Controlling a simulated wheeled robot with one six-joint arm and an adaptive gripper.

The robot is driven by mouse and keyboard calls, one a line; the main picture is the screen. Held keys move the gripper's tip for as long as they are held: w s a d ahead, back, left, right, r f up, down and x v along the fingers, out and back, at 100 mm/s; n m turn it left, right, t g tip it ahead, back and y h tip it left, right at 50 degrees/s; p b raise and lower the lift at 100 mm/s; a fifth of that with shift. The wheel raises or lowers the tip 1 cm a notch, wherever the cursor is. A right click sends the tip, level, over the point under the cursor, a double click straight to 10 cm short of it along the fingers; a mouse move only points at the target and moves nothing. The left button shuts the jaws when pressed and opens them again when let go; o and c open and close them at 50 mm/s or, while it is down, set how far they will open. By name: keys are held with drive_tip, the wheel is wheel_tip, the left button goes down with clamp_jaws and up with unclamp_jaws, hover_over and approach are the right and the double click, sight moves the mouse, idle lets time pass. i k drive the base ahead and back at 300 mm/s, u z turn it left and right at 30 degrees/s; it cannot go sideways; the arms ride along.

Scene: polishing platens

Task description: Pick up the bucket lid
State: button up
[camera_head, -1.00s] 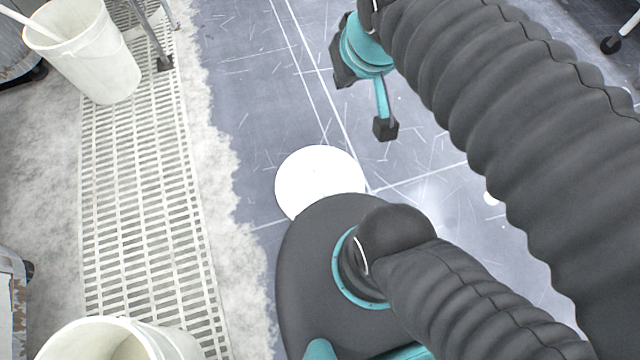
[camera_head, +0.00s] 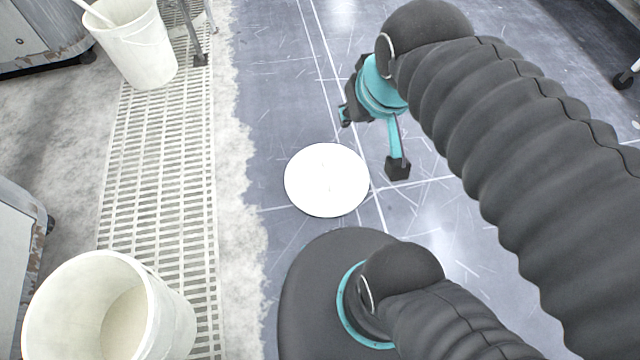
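The bucket lid (camera_head: 327,180) is a flat white disc lying on the blue-grey floor in the middle of the head view. It shows whole, just beyond the dark round part of my body. My gripper (camera_head: 397,168) hangs from the arm to the upper right of the lid, apart from it.
A white bucket (camera_head: 144,62) with a stick in it stands at the upper left, and another open bucket (camera_head: 62,327) at the lower left. A slatted floor grate (camera_head: 165,190) runs between them. A cabinet (camera_head: 22,240) stands at the left edge. The floor around the lid is clear.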

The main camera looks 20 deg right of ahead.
sight(327, 175)
drive_tip(key=u, duration=3.25)
drive_tip(key=k, duration=1.2)
drive_tip(key=z, duration=1.15)
